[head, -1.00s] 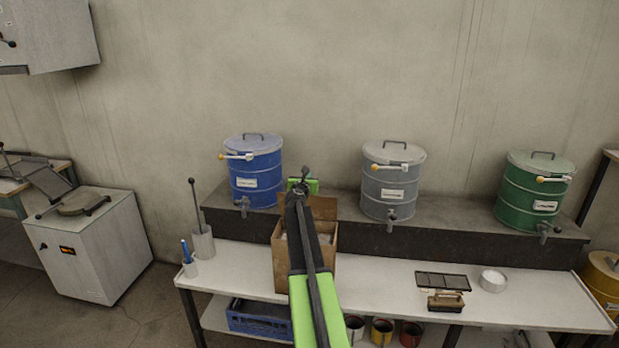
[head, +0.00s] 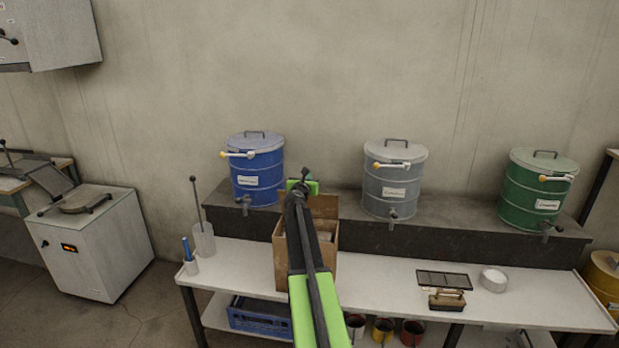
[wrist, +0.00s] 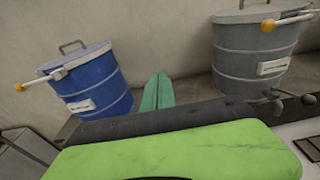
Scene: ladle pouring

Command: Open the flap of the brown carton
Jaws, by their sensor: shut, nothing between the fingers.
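The brown carton (head: 283,262) stands on the white bench in the head view, behind my arm. Its top looks open, with a brown panel (head: 324,206) standing up at its back and something pale inside. My arm covers the carton's middle, so I cannot make out every flap. My gripper (head: 303,186) is at the top of the carton's outline in the head view; how far it is from the panel is unclear. In the wrist view the green fingertips (wrist: 158,91) are together and empty, pointing between two drums. I cannot make out the carton there.
A blue drum (head: 257,170), a grey drum (head: 394,181) and a green drum (head: 537,190) with taps stand on the dark ledge (head: 460,238) behind. A clear container (head: 203,240) with a rod stands left of the carton. The white bench (head: 380,275) is clear just right of it.

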